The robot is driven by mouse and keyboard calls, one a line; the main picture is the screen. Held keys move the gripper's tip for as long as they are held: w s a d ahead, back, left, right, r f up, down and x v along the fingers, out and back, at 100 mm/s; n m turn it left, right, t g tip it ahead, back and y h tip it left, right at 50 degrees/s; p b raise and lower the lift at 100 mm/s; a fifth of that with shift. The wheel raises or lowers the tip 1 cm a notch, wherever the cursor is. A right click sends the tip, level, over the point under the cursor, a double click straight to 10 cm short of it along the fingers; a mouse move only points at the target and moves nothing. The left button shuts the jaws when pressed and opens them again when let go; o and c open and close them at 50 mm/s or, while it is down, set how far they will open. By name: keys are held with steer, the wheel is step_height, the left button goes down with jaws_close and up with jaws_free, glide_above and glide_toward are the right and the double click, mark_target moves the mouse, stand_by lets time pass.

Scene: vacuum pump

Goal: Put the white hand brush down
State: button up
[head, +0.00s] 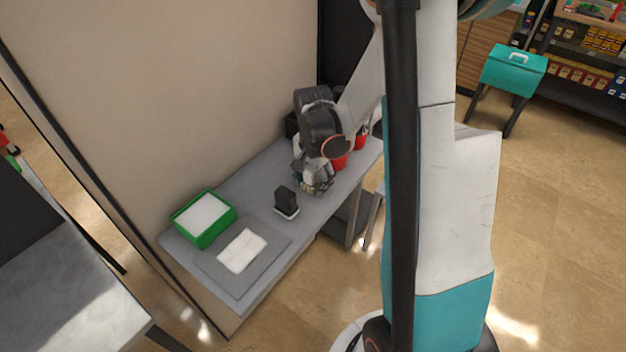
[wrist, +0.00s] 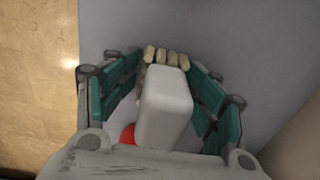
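The white hand brush (wrist: 166,108) shows in the wrist view as a white block with a row of pale tufts at its far end. It sits between the teal fingers of my gripper (wrist: 168,66), which close in on both sides of it near their tips. In the head view my gripper (head: 316,184) points down over the far half of the grey table (head: 262,180). The brush cannot be made out clearly there. How far its underside is from the tabletop cannot be told.
A black block with a pale base (head: 286,203) stands left of my gripper. Further left are a green tray (head: 206,237) and a white cloth (head: 242,251) on a grey mat (head: 272,233). Red containers (head: 361,140) stand behind my gripper. A wall borders the table's back.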

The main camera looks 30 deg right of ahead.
steer(key=shift+r+p, duration=0.4)
steer(key=shift+p, duration=0.05)
step_height(320, 180, up, 12)
steer(key=p, duration=0.3)
steer(key=shift+p, duration=0.3)
